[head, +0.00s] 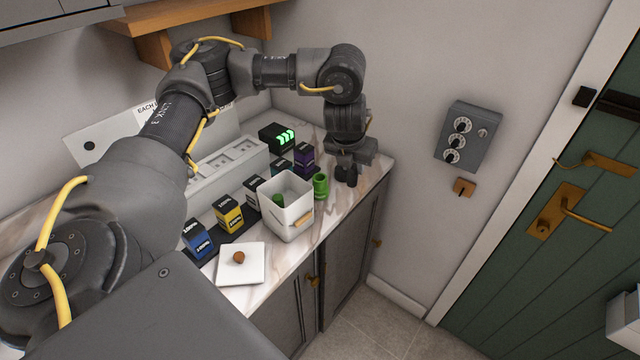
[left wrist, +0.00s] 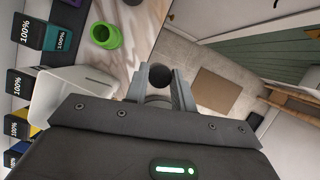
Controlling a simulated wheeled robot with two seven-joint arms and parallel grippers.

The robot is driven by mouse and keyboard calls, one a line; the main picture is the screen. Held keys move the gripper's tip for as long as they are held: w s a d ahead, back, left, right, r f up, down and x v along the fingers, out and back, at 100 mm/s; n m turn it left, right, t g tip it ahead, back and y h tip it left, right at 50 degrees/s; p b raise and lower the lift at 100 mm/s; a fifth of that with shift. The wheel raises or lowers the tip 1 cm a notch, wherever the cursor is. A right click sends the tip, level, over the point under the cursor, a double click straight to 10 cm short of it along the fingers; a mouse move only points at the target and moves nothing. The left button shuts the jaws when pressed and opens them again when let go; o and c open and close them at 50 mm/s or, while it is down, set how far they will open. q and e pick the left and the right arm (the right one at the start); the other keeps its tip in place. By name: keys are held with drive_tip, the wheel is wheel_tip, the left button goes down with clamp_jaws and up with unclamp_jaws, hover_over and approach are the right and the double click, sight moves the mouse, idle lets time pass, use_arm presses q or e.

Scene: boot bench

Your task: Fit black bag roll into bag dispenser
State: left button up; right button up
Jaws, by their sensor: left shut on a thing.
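My left gripper (head: 347,166) is above the right end of the marble counter, fingers pointing down. It is shut on the black bag roll, whose round dark end (left wrist: 160,76) shows between the fingers in the left wrist view. In the head view the roll blends with the dark fingers. An open-topped green cylinder (head: 320,186), which looks like the bag dispenser, stands upright on the counter just left of the gripper; it also shows in the left wrist view (left wrist: 105,36). The roll is beside it, apart from it. My right gripper is out of view.
A white open bin (head: 290,226) with something green inside stands left of the green cylinder. A grey dial box (head: 468,136) hangs on the wall.

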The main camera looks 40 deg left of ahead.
use_arm(q)
drive_tip(key=w+a+m+g+h+p, duration=0.1)
drive_tip(key=a+m+h, duration=0.3)
drive_tip(key=a+m, duration=0.9)
drive_tip(key=shift+w+r+m+g+h+p, duration=0.25)
drive_tip(key=shift+w+m+g+h+p, duration=0.2)
drive_tip(key=shift+p, duration=0.45)
wheel_tip(320, 180, down, 10)
drive_tip(key=b, duration=0.9)
drive_tip(key=shift+f, duration=0.2)
clamp_jaws()
drive_tip(key=shift+r, duration=0.2)
drive_tip(key=o, duration=1)
unclamp_jaws()
drive_tip(key=shift+a+r, duration=0.1)
drive_tip(key=shift+r, duration=0.2)
drive_tip(key=p+v, duration=0.1)
drive_tip(key=v, duration=1)
drive_tip(key=shift+s+r, duration=0.1)
drive_tip(key=shift+r, duration=0.1)
